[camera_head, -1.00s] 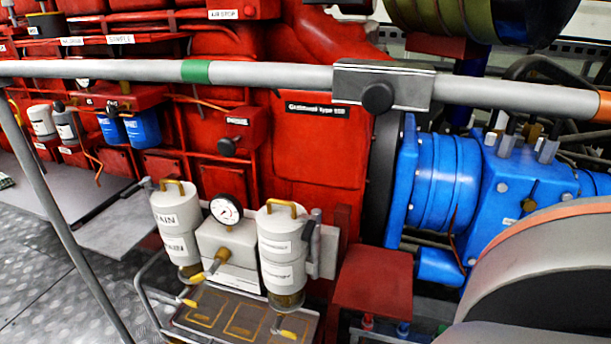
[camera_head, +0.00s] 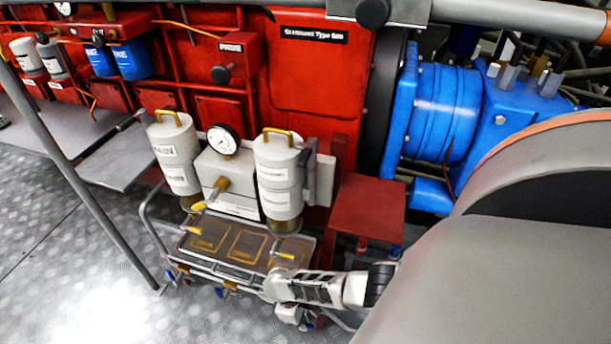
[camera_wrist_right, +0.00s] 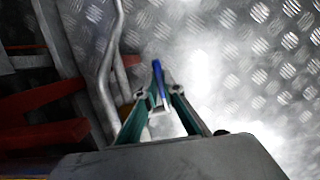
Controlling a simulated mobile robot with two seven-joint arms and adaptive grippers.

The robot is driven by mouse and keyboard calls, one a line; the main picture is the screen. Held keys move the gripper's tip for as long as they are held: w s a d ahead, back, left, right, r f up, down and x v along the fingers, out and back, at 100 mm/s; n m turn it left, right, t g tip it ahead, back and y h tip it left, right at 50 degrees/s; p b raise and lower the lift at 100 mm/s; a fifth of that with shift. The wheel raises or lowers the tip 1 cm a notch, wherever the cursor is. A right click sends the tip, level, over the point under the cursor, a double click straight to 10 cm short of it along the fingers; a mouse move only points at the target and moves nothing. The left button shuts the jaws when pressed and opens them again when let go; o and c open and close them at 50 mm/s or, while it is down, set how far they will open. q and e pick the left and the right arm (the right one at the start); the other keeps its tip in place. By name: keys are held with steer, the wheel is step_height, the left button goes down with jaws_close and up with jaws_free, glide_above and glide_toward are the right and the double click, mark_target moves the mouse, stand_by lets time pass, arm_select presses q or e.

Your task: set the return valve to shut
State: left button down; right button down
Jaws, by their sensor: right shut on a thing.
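My right gripper (camera_head: 290,314) is low at the front of the filter tray (camera_head: 228,241), beside its pipe rail. In the right wrist view its fingers (camera_wrist_right: 158,103) are closed around a slim blue lever (camera_wrist_right: 158,72), which sticks out past the fingertips. I take it to be a valve handle; I see no label on it, so I cannot tell that it is the return valve. Other blue handles (camera_head: 222,292) show under the tray's front edge in the head view. The gripped handle's far end and valve body are mostly hidden. My left gripper is not in view.
Two white filter canisters (camera_head: 174,154) and (camera_head: 278,178) flank a gauge (camera_head: 223,140) above the tray. A grey handrail post (camera_head: 75,180) slants down at left. A red box (camera_head: 365,208) stands right of the tray. Chequered floor (camera_head: 90,290) is open in front.

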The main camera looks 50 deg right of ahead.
steer(key=shift+w+a+r+g+h+b, duration=0.15)
steer(key=shift+g+b, duration=0.1)
steer(key=shift+g, duration=0.15)
steer(key=shift+s+a+g+h+b, duration=0.1)
steer(key=shift+g+h+b, duration=0.1)
steer(key=shift+g, duration=0.2)
steer(key=shift+w+g, duration=0.1)
steer(key=shift+g, duration=0.2)
steer(key=shift+w+r+g+h+b, duration=0.1)
steer(key=shift+r+g+h+b, duration=0.25)
steer(key=shift+b, duration=0.3)
steer(key=shift+w+g+b, duration=0.15)
steer(key=shift+g+b, duration=0.2)
steer(key=shift+b, duration=0.05)
steer(key=shift+w+a+r, duration=0.1)
steer(key=shift+r, duration=0.05)
steer(key=shift+w+r+g+b, duration=0.15)
steer(key=shift+g+b, duration=0.15)
steer(key=shift+b, duration=0.1)
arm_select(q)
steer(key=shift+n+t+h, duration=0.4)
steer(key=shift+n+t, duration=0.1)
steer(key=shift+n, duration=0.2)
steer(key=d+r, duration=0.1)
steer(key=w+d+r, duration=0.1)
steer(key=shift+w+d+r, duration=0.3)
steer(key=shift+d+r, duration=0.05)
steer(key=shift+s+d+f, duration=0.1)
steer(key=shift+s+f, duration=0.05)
